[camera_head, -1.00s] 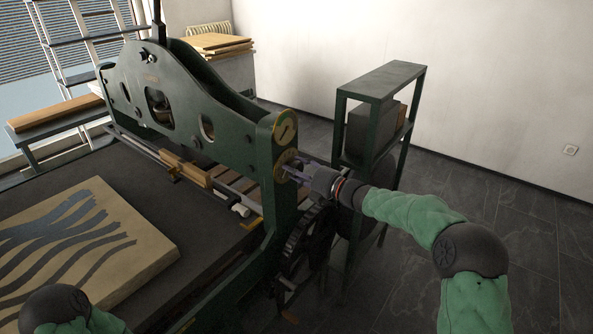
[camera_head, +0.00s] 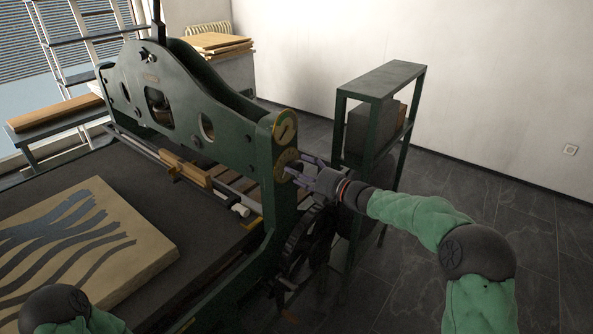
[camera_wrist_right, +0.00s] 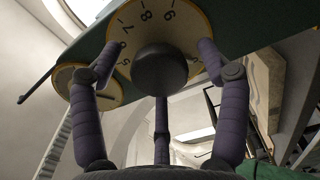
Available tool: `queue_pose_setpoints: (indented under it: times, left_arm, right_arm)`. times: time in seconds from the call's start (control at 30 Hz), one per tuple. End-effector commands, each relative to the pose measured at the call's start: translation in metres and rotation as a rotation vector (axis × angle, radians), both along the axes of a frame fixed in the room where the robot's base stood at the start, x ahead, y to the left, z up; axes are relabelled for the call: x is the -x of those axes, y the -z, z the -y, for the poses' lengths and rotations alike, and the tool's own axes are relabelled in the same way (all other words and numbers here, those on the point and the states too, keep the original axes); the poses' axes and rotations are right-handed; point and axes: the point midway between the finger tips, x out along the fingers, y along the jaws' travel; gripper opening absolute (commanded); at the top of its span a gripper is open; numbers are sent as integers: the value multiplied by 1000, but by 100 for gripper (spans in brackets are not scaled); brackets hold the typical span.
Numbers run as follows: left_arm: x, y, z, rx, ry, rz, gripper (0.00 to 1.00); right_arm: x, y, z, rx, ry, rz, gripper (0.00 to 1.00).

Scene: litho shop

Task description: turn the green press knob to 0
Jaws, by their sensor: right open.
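The green press (camera_head: 200,95) carries two round brass dials at its right end, an upper dial (camera_head: 285,126) and a lower dial (camera_head: 285,160). In the wrist view, a dark round knob (camera_wrist_right: 161,70) sits in front of a numbered dial (camera_wrist_right: 125,32); figures around 5 to 9 are readable. No pointer mark on the knob is clear. My right gripper (camera_head: 303,169) is open in front of the lower dial. In the wrist view its fingers (camera_wrist_right: 158,58) spread to both sides of the knob and below it, with gaps visible. My left gripper is out of view.
A printing stone (camera_head: 75,240) lies on the press bed at left. A dark green rack (camera_head: 383,85) stands behind my right arm. A gear wheel (camera_head: 305,235) is below the dials. The floor at right is clear.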

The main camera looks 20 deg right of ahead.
Motion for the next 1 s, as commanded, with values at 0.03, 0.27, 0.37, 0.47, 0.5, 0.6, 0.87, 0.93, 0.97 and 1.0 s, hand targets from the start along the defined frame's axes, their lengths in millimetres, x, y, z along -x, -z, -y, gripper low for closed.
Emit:
queue_pose_setpoints:
  times: [0.03,0.27,0.37,0.47,0.5,0.6,0.87,0.93,0.97,1.0]
  left_arm:
    - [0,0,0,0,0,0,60]
    - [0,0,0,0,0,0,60]
    - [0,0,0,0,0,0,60]
    - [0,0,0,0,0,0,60]
    - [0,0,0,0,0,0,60]
    - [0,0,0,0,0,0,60]
    - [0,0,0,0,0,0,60]
    - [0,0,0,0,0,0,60]
    - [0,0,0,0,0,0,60]
    - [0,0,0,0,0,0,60]
  right_arm:
    - [7,0,7,1,4,-1,76]
    - [43,0,35,1,5,-1,76]
    - [58,1,46,1,4,-2,76]
    - [69,0,55,1,3,-1,76]
    - [73,1,58,1,3,-2,76]
    - [80,1,63,1,1,-1,76]
    - [85,1,65,1,0,-1,76]
    - [84,1,65,1,0,-1,76]
    - [84,1,65,1,0,-1,76]
    - [84,1,65,1,0,-1,76]
